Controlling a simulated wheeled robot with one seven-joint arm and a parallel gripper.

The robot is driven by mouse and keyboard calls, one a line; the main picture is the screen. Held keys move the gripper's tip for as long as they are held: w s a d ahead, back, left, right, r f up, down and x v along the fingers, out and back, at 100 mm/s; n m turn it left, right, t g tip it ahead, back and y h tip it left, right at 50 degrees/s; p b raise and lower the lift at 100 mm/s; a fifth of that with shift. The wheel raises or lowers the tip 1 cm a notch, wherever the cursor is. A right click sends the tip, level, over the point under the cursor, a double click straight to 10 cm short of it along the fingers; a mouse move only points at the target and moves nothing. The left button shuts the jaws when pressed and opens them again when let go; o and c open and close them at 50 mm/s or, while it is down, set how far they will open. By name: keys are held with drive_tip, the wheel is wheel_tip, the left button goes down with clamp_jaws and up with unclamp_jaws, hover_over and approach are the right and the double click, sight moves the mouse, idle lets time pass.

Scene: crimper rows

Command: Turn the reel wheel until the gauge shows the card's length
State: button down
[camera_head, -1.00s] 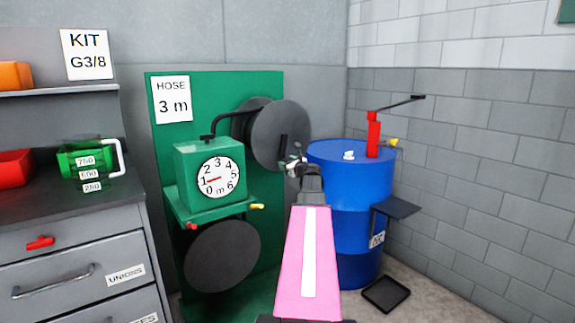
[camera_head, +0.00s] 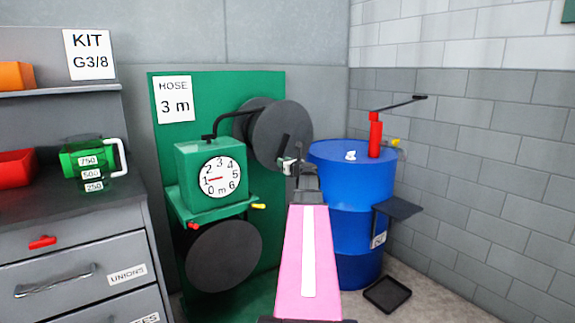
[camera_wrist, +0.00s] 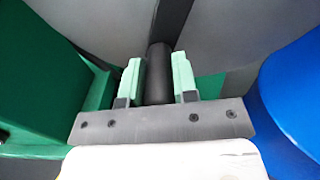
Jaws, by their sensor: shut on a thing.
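The reel wheel (camera_head: 270,135) is a dark grey disc on the green panel, with a black handle (camera_head: 284,144) at its right side. My gripper (camera_head: 290,165) is shut on this handle. In the wrist view the black handle (camera_wrist: 159,65) stands between my pale green fingers (camera_wrist: 158,82). The round white gauge (camera_head: 220,177) on the green box runs from 0 to 6 m, and its red needle points at about 1. The white card (camera_head: 173,99) above reads "HOSE 3 m".
A blue drum (camera_head: 350,235) with a red pump (camera_head: 375,135) stands close to the right of my gripper. A second dark disc (camera_head: 224,255) is below the gauge box. A grey drawer bench (camera_head: 80,240) is at left. A black tray (camera_head: 387,294) lies on the floor.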

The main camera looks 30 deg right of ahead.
sight(266, 132)
drive_tip(key=a+m, duration=0.1)
drive_tip(key=a+r+m, duration=0.1)
drive_tip(key=shift+s+a+r+m, duration=0.15)
drive_tip(key=shift+a+r+m, duration=0.1)
drive_tip(key=shift+m, duration=0.15)
drive_tip(key=a+r+m, duration=0.2)
drive_tip(key=m, duration=0.1)
drive_tip(key=shift+s+r, duration=0.1)
drive_tip(key=shift+r, duration=0.1)
drive_tip(key=shift+a+r, duration=0.25)
drive_tip(key=shift+r, duration=0.25)
drive_tip(key=shift+a+r, duration=0.25)
drive_tip(key=shift+r, duration=0.25)
drive_tip(key=r, duration=0.4)
drive_tip(key=shift+a+r, duration=0.1)
drive_tip(key=shift+a, duration=0.25)
drive_tip(key=shift+d+r, duration=0.15)
drive_tip(key=shift+r, duration=1.05)
drive_tip(key=shift+d+r+m, duration=0.15)
drive_tip(key=shift+r+m, duration=0.45)
drive_tip(key=shift+m, duration=0.2)
drive_tip(key=c, duration=0.9)
unclamp_jaws()
